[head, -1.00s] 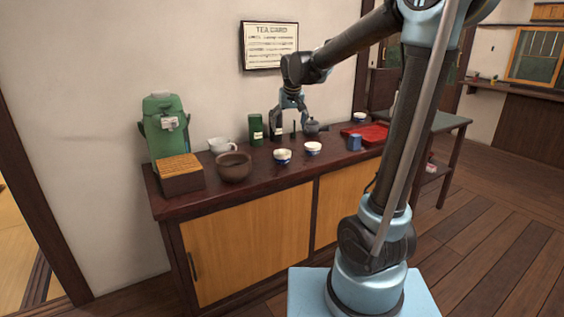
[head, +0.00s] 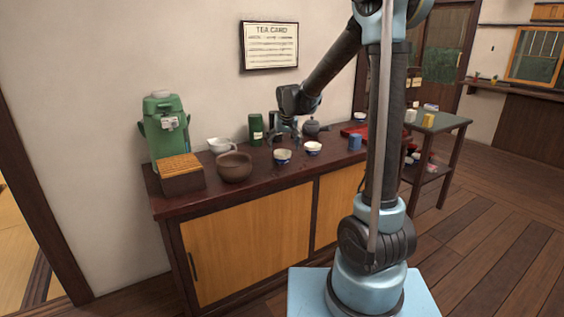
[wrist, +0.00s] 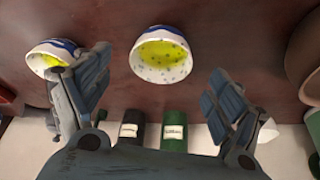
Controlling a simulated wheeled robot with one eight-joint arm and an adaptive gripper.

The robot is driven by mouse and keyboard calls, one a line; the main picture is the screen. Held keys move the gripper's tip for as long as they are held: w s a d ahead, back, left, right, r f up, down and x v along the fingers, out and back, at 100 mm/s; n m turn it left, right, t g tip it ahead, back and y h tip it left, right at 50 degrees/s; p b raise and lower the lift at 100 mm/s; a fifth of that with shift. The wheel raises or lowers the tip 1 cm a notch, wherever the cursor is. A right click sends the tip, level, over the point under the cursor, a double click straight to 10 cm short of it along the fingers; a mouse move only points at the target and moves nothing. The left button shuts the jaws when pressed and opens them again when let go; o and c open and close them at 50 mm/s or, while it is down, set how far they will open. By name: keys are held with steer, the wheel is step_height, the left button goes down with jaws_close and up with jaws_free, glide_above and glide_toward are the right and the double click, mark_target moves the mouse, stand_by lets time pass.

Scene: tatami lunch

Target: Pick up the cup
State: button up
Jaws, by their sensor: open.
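Two small white cups with blue bands stand on the dark counter: the left cup (head: 283,158) and the right cup (head: 313,149). A plain blue cup (head: 355,142) stands farther right. My gripper (head: 283,138) is open and empty, just behind and above the left cup. In the wrist view, the left cup (wrist: 162,62) shows ahead between the spread fingers of my gripper (wrist: 160,70), with yellow inside. The right cup (wrist: 50,58) is partly hidden behind one finger there. I cannot tell whether any finger touches a cup.
A brown bowl (head: 234,168), white pourer (head: 221,145), wooden box (head: 180,176) and green dispenser (head: 163,128) stand to the left. A green canister (head: 255,129) and dark teapot (head: 311,127) stand behind. A red tray (head: 359,130) is at right. The counter's front strip is clear.

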mark_target(282, 154)
steer(key=shift+x, duration=2.9)
steer(key=shift+c, duration=0.3)
steer(key=c, duration=1.2)
